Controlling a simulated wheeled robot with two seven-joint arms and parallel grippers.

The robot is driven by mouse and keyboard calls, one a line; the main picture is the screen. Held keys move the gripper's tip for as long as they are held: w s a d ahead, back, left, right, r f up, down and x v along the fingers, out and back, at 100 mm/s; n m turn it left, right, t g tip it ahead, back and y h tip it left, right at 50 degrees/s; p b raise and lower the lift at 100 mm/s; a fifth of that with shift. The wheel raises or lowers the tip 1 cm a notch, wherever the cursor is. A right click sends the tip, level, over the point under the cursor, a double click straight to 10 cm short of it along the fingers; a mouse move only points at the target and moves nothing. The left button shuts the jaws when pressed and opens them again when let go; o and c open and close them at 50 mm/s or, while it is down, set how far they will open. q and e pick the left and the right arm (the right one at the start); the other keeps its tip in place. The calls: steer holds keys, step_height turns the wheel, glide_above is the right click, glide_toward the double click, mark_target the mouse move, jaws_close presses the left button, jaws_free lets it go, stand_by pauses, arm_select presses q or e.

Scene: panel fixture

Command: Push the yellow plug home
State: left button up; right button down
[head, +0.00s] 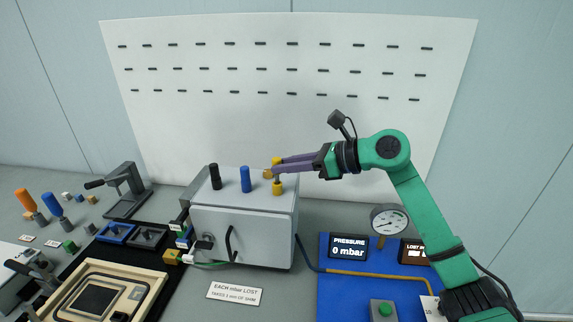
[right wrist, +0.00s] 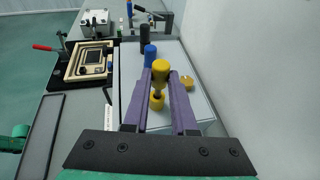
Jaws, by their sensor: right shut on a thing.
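The yellow plug (head: 277,161) stands upright at the right end of a row on top of the grey box (head: 245,222). Its rounded head also shows in the right wrist view (right wrist: 160,69). A wider yellow part (head: 278,188) sits below it on the box top, with a darker narrow section between them. My right gripper (head: 270,171) reaches in from the right, its purple fingers shut on the yellow plug just under the head. A blue plug (head: 245,180) and a black plug (head: 214,177) stand to its left.
A round brass piece (right wrist: 186,82) is beside the right finger in the right wrist view. A pressure gauge (head: 389,220) and a display reading 0 mbar (head: 348,247) stand on the blue panel (head: 350,294) at right. A white slotted board (head: 290,120) rises behind the box.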

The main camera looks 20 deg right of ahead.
steer(key=shift+f+b, duration=1.25)
steer(key=shift+f, duration=0.2)
steer(key=c, duration=0.6)
jaws_free()
steer(key=shift+c, duration=0.2)
steer(key=shift+d, duration=0.1)
steer(key=shift+s+d, duration=0.25)
steer(key=b+v, duration=0.4)
steer(key=v, duration=0.9)
steer(key=shift+s+d+r, duration=0.25)
steer(key=shift+r, duration=0.1)
